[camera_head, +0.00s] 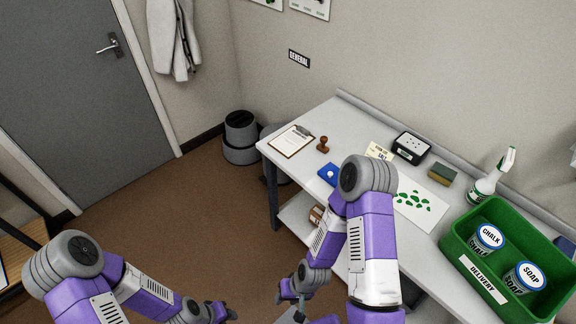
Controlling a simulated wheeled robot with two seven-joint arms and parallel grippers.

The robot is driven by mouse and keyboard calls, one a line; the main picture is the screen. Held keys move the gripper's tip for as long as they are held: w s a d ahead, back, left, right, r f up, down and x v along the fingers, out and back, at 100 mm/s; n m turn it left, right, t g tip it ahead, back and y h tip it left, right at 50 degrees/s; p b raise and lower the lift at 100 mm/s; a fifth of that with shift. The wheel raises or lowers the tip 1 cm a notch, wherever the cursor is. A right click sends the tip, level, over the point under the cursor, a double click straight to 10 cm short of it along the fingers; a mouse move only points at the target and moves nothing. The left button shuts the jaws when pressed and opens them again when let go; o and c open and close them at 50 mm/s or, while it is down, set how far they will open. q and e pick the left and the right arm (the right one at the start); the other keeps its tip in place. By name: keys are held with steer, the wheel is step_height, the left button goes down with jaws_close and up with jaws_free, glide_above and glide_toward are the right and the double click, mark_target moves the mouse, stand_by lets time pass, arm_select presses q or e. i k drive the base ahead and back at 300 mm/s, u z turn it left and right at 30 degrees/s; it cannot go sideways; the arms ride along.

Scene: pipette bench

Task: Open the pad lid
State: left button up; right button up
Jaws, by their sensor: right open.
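A small blue pad (328,174) with a pale spot on it lies near the front edge of the white bench, partly hidden by my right arm. I cannot tell its lid apart from its body at this size. My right gripper (288,293) is open, low in front of the bench, below and apart from the pad. My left gripper (222,312) is low at the bottom edge, over the floor and far from the pad; its jaws are too small and cut off to read.
On the bench (345,118) are a stamp (323,145), a clipboard (292,141), a black box (409,148), a card with green shapes (420,202), a spray bottle (485,187) and a green crate (460,241) with tubs. A grey bin (240,133) stands left of it.

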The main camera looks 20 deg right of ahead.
mark_target(334, 172)
steer(key=u, duration=0.45)
steer(key=i, duration=0.95)
steer(key=z, duration=0.9)
